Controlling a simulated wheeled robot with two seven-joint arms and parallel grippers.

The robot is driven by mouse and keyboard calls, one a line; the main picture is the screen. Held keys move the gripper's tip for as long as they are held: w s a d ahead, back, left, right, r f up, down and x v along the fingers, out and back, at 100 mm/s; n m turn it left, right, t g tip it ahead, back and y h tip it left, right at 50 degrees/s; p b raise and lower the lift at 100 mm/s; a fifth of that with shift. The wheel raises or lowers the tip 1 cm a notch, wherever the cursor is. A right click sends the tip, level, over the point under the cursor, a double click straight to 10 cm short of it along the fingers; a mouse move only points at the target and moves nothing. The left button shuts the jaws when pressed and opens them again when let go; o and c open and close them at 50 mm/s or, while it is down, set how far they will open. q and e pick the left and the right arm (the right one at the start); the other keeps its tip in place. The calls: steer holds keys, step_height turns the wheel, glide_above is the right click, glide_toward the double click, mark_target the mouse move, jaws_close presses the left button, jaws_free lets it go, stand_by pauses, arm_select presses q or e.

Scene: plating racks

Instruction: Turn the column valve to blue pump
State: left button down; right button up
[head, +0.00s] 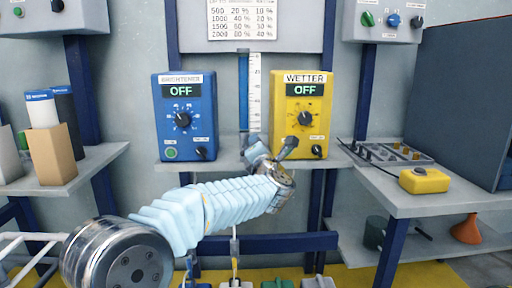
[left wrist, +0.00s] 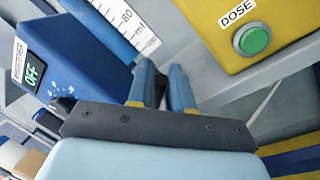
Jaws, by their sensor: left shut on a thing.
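The blue BRIGHTENER pump (head: 185,140) and the yellow WETTER pump (head: 278,105) stand on a shelf, and both displays read OFF. They also show in the left wrist view, blue (left wrist: 92,60) at left and yellow (left wrist: 205,30) at upper right. Between them rises the column, a blue-filled tube (head: 243,88) beside a white scale. My left gripper (head: 263,150) is at the column's foot, shut on what appears to be the column valve. The blue fingers (left wrist: 162,82) and the gripper body hide the valve, so its direction cannot be told. My right gripper is out of view.
A yellow box (head: 424,181) and a tray of small parts (head: 385,151) sit on the right bench. A brown box (head: 50,155) and bottles stand on the left shelf. Control boxes (head: 384,20) hang above. The pumps stand close on both sides of the gripper.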

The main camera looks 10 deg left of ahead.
arm_select(q)
steer(key=shift+d+f+m, duration=0.15)
steer(key=shift+f+m, duration=0.05)
steer(key=shift+m, duration=0.2)
steer(key=c, duration=1.1)
jaws_free()
steer(key=shift+c, duration=0.2)
steer(key=b+v, duration=0.2)
steer(key=v, duration=1.1)
steer(key=shift+s, duration=0.4)
